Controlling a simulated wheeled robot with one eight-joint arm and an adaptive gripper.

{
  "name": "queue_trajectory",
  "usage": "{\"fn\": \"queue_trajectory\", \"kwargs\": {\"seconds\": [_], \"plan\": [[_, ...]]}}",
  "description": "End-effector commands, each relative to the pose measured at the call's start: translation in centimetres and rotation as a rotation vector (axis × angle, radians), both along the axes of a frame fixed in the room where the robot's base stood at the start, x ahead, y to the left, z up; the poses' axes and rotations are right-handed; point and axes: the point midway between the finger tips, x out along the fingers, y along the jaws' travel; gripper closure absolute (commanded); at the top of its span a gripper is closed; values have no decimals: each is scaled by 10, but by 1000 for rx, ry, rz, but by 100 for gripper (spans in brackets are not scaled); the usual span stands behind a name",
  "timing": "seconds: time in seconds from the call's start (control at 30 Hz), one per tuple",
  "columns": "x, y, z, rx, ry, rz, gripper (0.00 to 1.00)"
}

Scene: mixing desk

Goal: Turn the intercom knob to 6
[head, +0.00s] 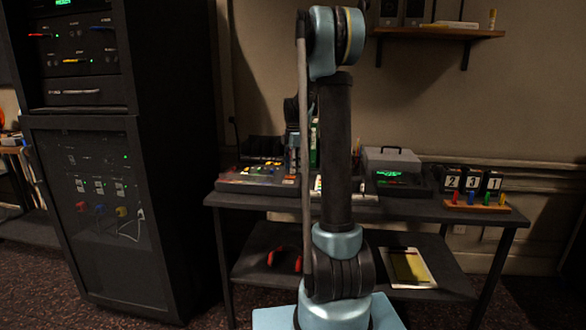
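I cannot make out the intercom or its numbered knob for certain. A control panel with several coloured buttons (262,178) lies on the left part of the dark desk (400,209). A device with a green lit display (389,179) stands right of my arm on the same desk. My arm fills the middle of the view and hides part of the desk. My gripper (293,168) is small and partly hidden behind the arm, low at the back of the button panel. Its fingers are too dark and small to tell open from shut, or whether they touch anything.
A tall black equipment rack (170,150) stands left of the desk. Number blocks (472,181) and coloured pegs on a wooden base (464,206) are at the desk's right end. Red headphones (284,259) and a yellow-and-white folder (408,267) lie on the lower shelf.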

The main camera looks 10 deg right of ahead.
Motion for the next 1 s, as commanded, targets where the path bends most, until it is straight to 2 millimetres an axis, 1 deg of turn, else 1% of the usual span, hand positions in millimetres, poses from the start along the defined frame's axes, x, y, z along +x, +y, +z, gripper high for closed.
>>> {"fn": "queue_trajectory", "kwargs": {"seconds": [0.1,0.33,0.5,0.6,0.63,0.83,1.0], "plan": [[0,0,-3,0,0,0,62],[0,0,-3,0,0,0,62],[0,0,-3,0,0,0,100],[0,0,-3,0,0,0,100],[0,-4,-3,0,0,-2,100],[0,-1,-3,-1,0,-14,100],[0,0,-3,-2,0,-73,100]]}}
